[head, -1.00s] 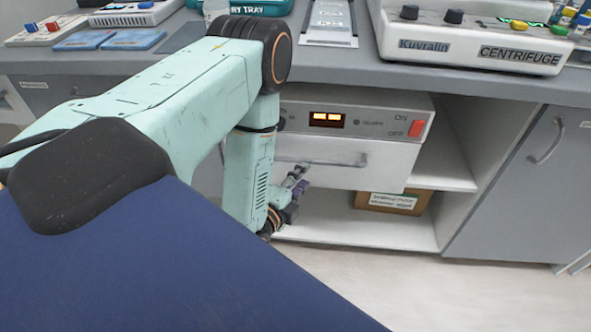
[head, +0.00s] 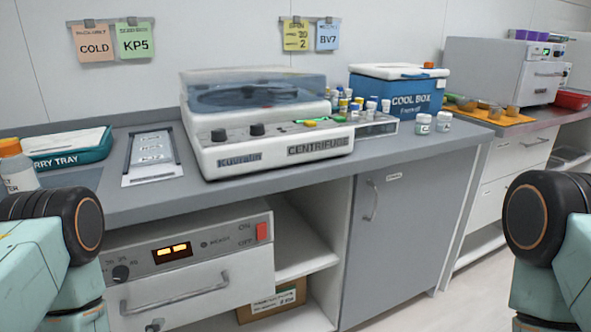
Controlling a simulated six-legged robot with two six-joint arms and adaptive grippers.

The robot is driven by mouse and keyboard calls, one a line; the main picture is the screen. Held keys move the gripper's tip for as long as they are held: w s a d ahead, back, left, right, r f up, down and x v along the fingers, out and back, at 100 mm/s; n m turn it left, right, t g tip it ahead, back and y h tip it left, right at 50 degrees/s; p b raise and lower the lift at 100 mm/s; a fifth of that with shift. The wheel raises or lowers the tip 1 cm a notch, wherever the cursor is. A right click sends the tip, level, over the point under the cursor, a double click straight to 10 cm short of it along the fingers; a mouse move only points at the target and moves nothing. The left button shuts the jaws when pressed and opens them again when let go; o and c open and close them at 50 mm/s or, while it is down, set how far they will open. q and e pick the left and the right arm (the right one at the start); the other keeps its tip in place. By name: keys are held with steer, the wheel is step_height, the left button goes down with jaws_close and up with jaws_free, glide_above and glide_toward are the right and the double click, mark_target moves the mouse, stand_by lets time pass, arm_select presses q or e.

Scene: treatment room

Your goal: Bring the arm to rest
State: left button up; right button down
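My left arm comes in at the left edge, its dark round joint in front of the bench. Only a small dark tip of what looks like my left gripper (head: 155,325) shows at the bottom edge, in front of the drawer unit. Whether it is open or shut is hidden. My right arm stands at the right edge with its dark joint raised; its gripper is out of view. The drawer unit (head: 172,292) under the bench has a lit display, a red switch and a handle. Its drawer looks closed.
A box (head: 272,303) sits on the low shelf. Floor at lower right is clear.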

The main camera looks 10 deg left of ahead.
arm_select(q)
steer(key=s+d+f+n+g+h, duration=0.2)
steer(key=s+d+f+n+g, duration=0.2)
steer(key=s+f+n+g, duration=0.5)
steer(key=s+d+n+g+p, duration=0.1)
steer(key=s+d+n+g, duration=0.1)
steer(key=s, duration=0.5)
steer(key=s+d+r+n+g+p, duration=0.1)
steer(key=s+d+n+g+p, duration=0.1)
steer(key=s, duration=0.6)
steer(key=shift+d+r+n+g, duration=0.25)
steer(key=shift+n+g, duration=0.65)
steer(key=shift+g, duration=0.3)
steer(key=shift+s, duration=0.1)
